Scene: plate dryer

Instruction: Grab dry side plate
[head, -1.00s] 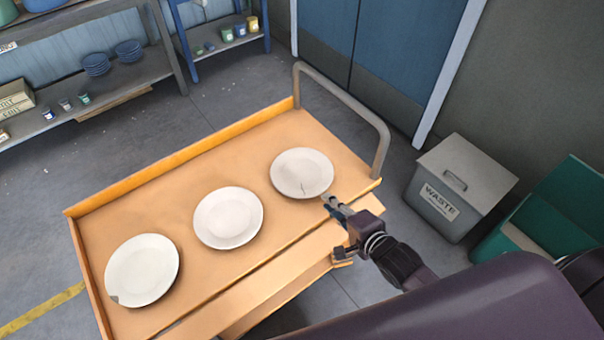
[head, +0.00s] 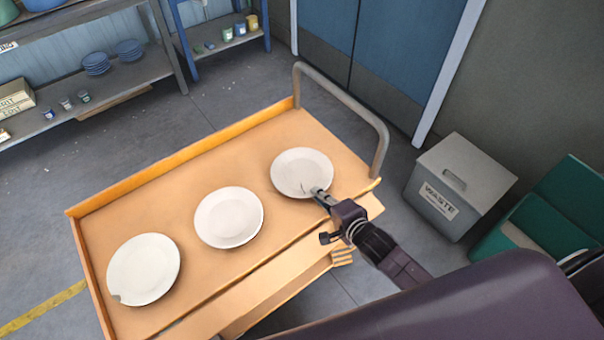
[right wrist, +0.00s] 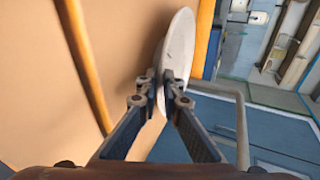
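Three white plates lie in a row on an orange-tan cart top (head: 190,165). The right plate (head: 296,167) has a thin dark line near its front rim. The middle plate (head: 229,217) looks whole. The left plate (head: 143,269) has a small dark notch at its lower left rim. My right gripper (head: 319,192) is at the front right rim of the right plate. In the right wrist view its fingers (right wrist: 160,88) are close together, one on each side of that plate's rim (right wrist: 181,45), and appear to pinch it. Wetness cannot be told. My left gripper is not in view.
The cart has a grey handle (head: 345,100) just beyond the right plate and a raised rim at the back. A waste bin (head: 455,185) and a green bin (head: 550,215) stand to the right. Shelves (head: 90,85) with blue dishes are at the back left.

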